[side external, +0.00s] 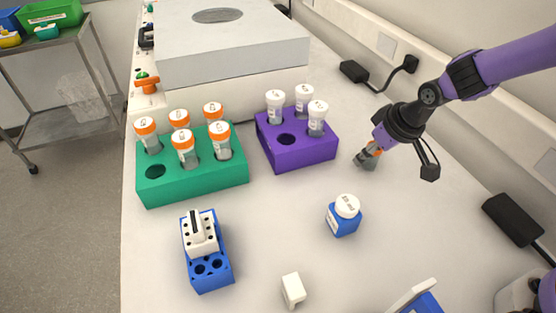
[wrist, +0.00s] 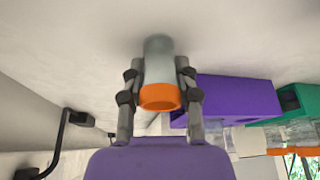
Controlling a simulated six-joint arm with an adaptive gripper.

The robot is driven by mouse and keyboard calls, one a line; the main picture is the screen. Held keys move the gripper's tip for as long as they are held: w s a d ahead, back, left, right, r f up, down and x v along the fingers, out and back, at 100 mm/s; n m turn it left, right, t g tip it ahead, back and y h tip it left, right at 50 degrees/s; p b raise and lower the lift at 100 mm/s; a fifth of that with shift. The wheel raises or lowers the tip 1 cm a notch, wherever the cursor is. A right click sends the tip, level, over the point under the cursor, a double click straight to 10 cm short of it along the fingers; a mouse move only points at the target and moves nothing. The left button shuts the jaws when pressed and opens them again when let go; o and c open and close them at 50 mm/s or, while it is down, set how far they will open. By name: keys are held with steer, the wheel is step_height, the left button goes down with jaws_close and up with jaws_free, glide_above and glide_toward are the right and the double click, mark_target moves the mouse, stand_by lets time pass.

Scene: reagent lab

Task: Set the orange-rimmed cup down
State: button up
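The orange-rimmed cup (side external: 364,161) is a small grey translucent tube, tilted, low over the white bench to the right of the purple rack. My gripper (side external: 372,149) comes in from the upper right and holds it near its orange rim. In the wrist view the cup (wrist: 158,68) sits between the two fingers of my gripper (wrist: 159,88), which press against both its sides. Its grey end points away from my gripper toward the bench surface. I cannot tell whether that end touches the bench.
A purple rack (side external: 300,155) with white-capped tubes stands left of my gripper; a green rack (side external: 195,185) with orange-capped tubes is further left. A blue bottle (side external: 344,222) with a white lid stands in front. A power adapter (side external: 355,71) lies behind. Bench around the cup is clear.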

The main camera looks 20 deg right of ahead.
steer(key=shift+o, duration=0.8)
steer(key=shift+r, duration=0.1)
steer(key=shift+r, duration=0.35)
steer(key=v, duration=1.1)
steer(key=s+d+r+m, duration=0.1)
steer(key=s+d+r, duration=0.1)
steer(key=s, duration=0.4)
steer(key=s+d+r+m+t+h, duration=0.1)
steer(key=s+d+r, duration=0.2)
steer(key=s, duration=0.4)
steer(key=shift+d+r+m, duration=0.35)
steer(key=shift+d+m, duration=0.05)
steer(key=shift+d, duration=0.15)
steer(key=shift+w, duration=0.1)
